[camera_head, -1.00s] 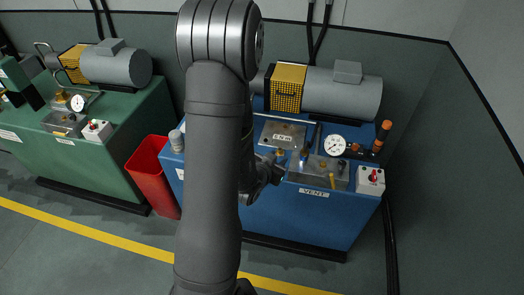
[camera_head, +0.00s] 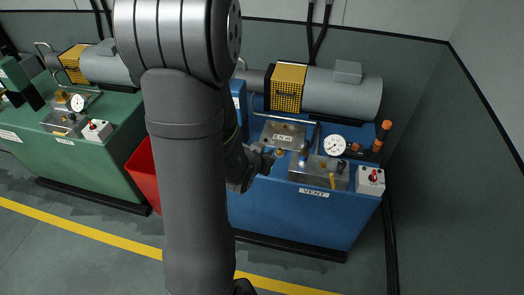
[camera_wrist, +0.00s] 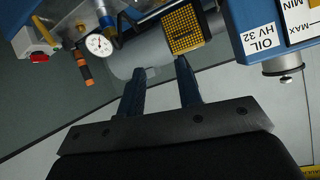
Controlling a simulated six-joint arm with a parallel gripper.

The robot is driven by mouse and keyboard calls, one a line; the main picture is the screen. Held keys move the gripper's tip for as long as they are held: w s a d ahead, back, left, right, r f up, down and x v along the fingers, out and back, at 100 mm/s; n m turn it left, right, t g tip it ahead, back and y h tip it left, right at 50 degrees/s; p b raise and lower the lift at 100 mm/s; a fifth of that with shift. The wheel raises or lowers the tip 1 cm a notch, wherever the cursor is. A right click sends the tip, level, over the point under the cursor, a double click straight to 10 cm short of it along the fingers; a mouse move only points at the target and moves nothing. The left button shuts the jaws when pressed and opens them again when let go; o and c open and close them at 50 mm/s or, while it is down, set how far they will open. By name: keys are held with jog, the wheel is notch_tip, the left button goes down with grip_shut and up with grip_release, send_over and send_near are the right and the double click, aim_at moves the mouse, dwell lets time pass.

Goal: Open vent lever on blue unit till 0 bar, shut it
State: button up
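The blue unit (camera_head: 285,222) stands right of centre in the head view. Its yellow vent lever (camera_head: 332,180) points down the front of a metal block, above the VENT label (camera_head: 313,193). The pressure gauge (camera_head: 334,145) sits behind the block and also shows in the wrist view (camera_wrist: 99,45); its needle is too small to read. My gripper (camera_head: 264,162) is left of the lever and apart from it. In the wrist view my gripper (camera_wrist: 159,66) has its two fingers apart with nothing between them.
A white box with a red switch (camera_head: 373,176) sits right of the vent block. Orange-ended handles (camera_head: 382,137) stand behind it. A motor with a yellow guard (camera_head: 288,88) lies along the back. A green unit (camera_head: 95,165) and red bin (camera_head: 143,173) are at left.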

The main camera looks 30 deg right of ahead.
grip_shut()
jog(key=m+g+y, duration=0.4)
jog(key=m+y, duration=0.3)
jog(key=m, duration=0.9)
send_near(333, 180)
jog(key=s, duration=0.1)
jog(key=s+d+r+m+t+y, duration=0.2)
jog(key=s+d+r+m+t, duration=0.1)
jog(key=s+m, duration=0.3)
jog(key=shift+n, duration=0.5)
jog(key=shift+w+a+r+x, duration=0.1)
jog(key=shift+w+a+x, duration=0.1)
jog(key=shift+x, duration=1.85)
jog(key=shift+w+a+r+x, duration=0.1)
jog(key=shift+a+x, duration=0.05)
jog(key=shift+x, duration=1.9)
jog(key=shift+w+a+r+x, duration=0.1)
jog(key=shift+w+a+x, duration=0.1)
jog(key=shift+x, duration=1.85)
